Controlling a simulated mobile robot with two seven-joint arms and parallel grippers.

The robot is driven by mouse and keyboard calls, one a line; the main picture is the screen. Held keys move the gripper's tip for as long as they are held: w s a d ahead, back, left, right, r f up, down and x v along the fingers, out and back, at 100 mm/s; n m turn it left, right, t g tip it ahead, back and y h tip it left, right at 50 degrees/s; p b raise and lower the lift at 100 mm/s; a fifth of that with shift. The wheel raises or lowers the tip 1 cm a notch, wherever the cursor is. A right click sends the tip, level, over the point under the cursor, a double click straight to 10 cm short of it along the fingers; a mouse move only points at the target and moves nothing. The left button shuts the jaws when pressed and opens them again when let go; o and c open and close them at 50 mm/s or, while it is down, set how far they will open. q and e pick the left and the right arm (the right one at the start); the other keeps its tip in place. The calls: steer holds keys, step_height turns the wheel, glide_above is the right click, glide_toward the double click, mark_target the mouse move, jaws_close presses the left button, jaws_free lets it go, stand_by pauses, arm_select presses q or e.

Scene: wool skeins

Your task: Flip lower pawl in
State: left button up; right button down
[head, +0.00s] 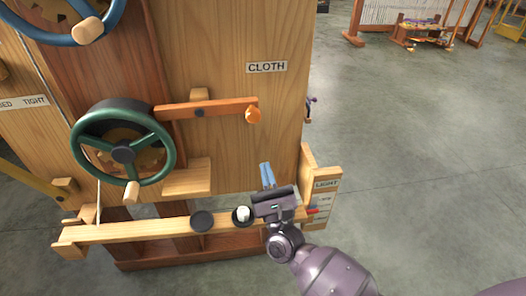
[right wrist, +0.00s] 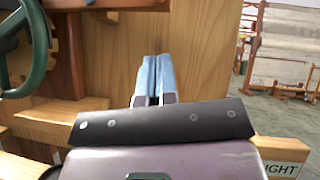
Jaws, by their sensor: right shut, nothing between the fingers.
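The lower pawl (head: 185,108) is a reddish wooden lever on the front of the loom, with a dark pivot near its middle and an orange knob (head: 252,115) at its right end. Its left end reaches the green handwheel (head: 124,155); whether it touches the toothed wooden wheel (head: 112,135) behind the rim is hard to tell. My right gripper (head: 265,165) is below the knob, slightly right of it and apart from it. Its blue fingers are shut with nothing between them, as the right wrist view (right wrist: 154,58) also shows. My left gripper is out of view.
A blue handwheel (head: 60,38) sits above at the upper left. A wooden shelf (head: 130,231) below carries a dark round dish (head: 202,221) and a cup with something white. Open floor lies right.

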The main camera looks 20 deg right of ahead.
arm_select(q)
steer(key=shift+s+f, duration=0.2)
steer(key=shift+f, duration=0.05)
arm_select(e)
steer(key=shift+v, duration=2.1)
arm_select(q)
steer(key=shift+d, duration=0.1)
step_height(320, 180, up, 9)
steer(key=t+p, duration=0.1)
steer(key=p, duration=0.9)
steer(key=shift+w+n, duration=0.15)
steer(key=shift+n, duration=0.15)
arm_select(e)
steer(key=s+d+f+n+g+y, duration=0.1)
steer(key=s+n+g, duration=0.3)
steer(key=s+n, duration=0.4)
steer(key=s+d+f+n+g+y, duration=0.1)
steer(key=s+d+f+n+g, duration=0.2)
steer(key=s+n, duration=0.6)
steer(key=s+d+f+n+g+y, duration=0.1)
steer(key=s+n+g, duration=0.6)
steer(key=n, duration=1.1)
step_height(320, 180, down, 3)
steer(key=s+d, duration=0.1)
steer(key=s, duration=0.1)
steer(key=shift+s+d, duration=0.25)
steer(key=shift+d, duration=0.15)
